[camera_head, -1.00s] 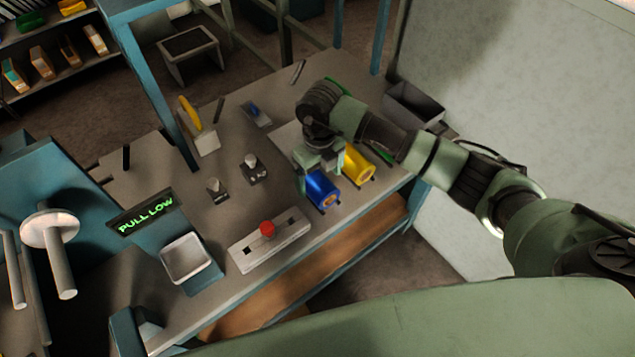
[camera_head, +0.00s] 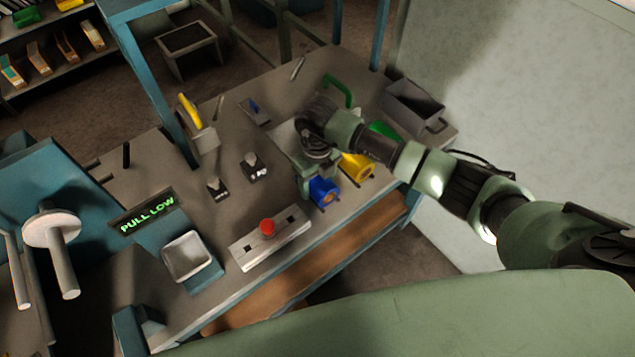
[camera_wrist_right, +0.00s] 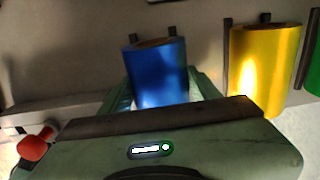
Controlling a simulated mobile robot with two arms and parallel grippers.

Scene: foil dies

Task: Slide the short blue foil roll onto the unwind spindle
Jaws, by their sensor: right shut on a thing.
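The short blue foil roll (camera_head: 323,191) is at the front right of the bench, and it also shows in the right wrist view (camera_wrist_right: 158,75). My right gripper (camera_head: 318,178) is shut on it, with a finger on each side; the palm covers part of the roll. I cannot tell whether the roll is off its rest. A spindle with a round pale flange (camera_head: 52,228) sticks out of the blue machine at the left and is bare; it looks like the unwind spindle. My left gripper is not in view.
A yellow roll (camera_head: 357,167) lies close to the right of the blue one, with a green roll (camera_head: 383,130) beyond. A red button (camera_head: 267,226) on a plate, an open bin (camera_head: 188,256) and a "PULL LOW" display (camera_head: 147,211) stand between the gripper and the spindle. A blue post (camera_head: 165,100) rises behind.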

